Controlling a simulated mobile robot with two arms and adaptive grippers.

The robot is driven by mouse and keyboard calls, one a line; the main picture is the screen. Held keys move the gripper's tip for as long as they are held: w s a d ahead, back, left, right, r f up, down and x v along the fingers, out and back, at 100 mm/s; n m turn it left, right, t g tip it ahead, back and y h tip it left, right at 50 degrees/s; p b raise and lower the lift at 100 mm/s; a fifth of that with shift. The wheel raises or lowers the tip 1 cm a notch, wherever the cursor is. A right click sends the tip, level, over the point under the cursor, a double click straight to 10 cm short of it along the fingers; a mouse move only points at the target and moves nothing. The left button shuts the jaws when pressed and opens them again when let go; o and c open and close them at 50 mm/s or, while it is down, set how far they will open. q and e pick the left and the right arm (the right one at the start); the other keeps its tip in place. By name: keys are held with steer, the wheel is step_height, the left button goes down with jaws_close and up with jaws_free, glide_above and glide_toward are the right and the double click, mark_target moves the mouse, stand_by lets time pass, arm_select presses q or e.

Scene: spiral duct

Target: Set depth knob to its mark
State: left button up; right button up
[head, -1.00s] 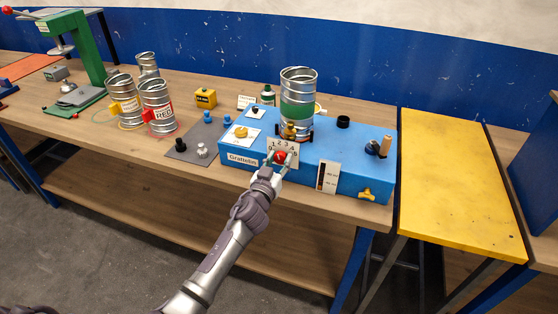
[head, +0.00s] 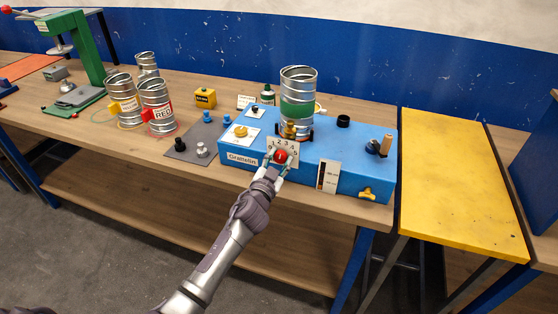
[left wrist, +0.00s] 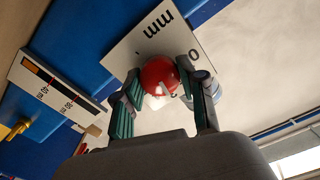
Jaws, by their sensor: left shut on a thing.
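The depth knob is a red ball-like knob (head: 281,156) on a white numbered dial plate (head: 291,144) on the front of a blue machine (head: 316,150). In the left wrist view the red knob (left wrist: 160,76) sits between my fingers and carries a white pointer line. The dial plate (left wrist: 140,47) there shows "mm" and "0"; the other numbers are hidden. My left gripper (head: 277,168) is shut on the knob, with one finger on each side of it. I cannot tell exactly which number the pointer meets. My right gripper is not in view.
A spiral duct with a green band (head: 297,108) stands on the machine. A white scale plate (head: 328,176) and a yellow knob (head: 366,193) are to the right of the dial. A yellow table (head: 455,180) stands right.

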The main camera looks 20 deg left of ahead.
arm_select(q)
steer(key=shift+m, duration=0.4)
steer(key=o, duration=1.1)
steer(key=shift+o, duration=0.2)
steer(key=shift+s, duration=0.1)
steer(key=s, duration=1.2)
steer(key=shift+a, duration=0.2)
steer(key=shift+w, duration=0.1)
